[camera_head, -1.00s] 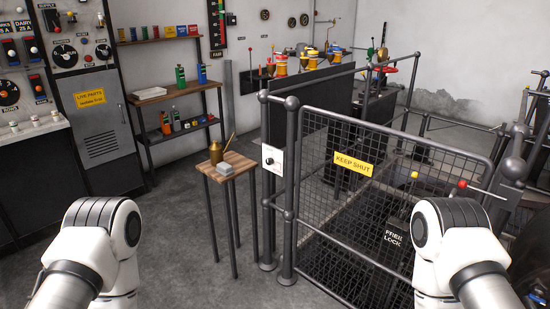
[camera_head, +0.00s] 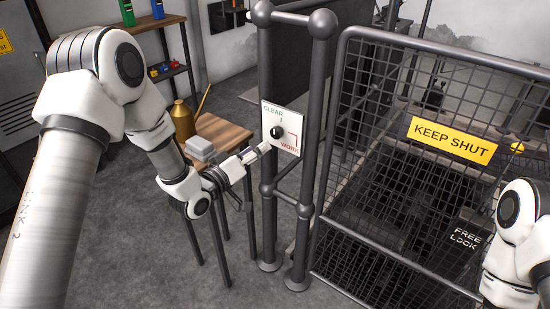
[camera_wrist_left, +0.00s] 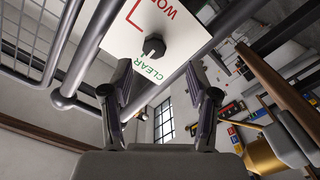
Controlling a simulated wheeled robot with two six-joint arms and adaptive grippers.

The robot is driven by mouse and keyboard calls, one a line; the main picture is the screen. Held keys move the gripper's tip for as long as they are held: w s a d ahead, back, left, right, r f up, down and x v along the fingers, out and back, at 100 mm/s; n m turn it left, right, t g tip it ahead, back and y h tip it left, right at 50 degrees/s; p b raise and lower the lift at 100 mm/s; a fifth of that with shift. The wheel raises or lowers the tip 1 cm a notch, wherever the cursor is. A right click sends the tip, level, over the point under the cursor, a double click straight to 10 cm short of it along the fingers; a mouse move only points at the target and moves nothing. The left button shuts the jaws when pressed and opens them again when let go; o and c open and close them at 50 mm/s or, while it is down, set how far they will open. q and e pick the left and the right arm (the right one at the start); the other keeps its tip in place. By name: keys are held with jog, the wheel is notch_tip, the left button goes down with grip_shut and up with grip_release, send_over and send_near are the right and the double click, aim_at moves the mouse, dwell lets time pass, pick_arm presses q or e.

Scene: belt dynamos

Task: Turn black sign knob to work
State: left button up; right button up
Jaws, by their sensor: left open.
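The black knob (camera_head: 277,132) sits on a white sign plate (camera_head: 292,112) fixed to the grey posts. Green CLEAR is at the plate's top and red WORK at its lower right. In the left wrist view the knob (camera_wrist_left: 154,47) is just beyond and between the fingertips, and its pale mark appears to face CLEAR. My left gripper (camera_head: 255,152) is open and empty, at the plate's lower left; its fingers also show in the wrist view (camera_wrist_left: 160,80). I cannot tell whether a fingertip touches the plate. My right arm shows at right, its gripper out of view.
A small wooden table (camera_head: 222,132) with a brass can (camera_head: 182,120) and a grey block (camera_head: 201,149) stands close behind my left forearm. A mesh gate (camera_head: 375,150) with a yellow KEEP SHUT sign (camera_head: 452,139) is to the right. Grey posts (camera_head: 315,130) flank the plate.

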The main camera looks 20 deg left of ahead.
aim_at(274, 134)
pick_arm(q)
jog(key=x, duration=0.5)
jog(key=r+x, duration=0.1)
jog(key=x, duration=0.1)
jog(key=shift+w+d, duration=0.2)
jog(key=shift+w, duration=0.15)
jog(key=shift+c, duration=0.4)
grip_shut()
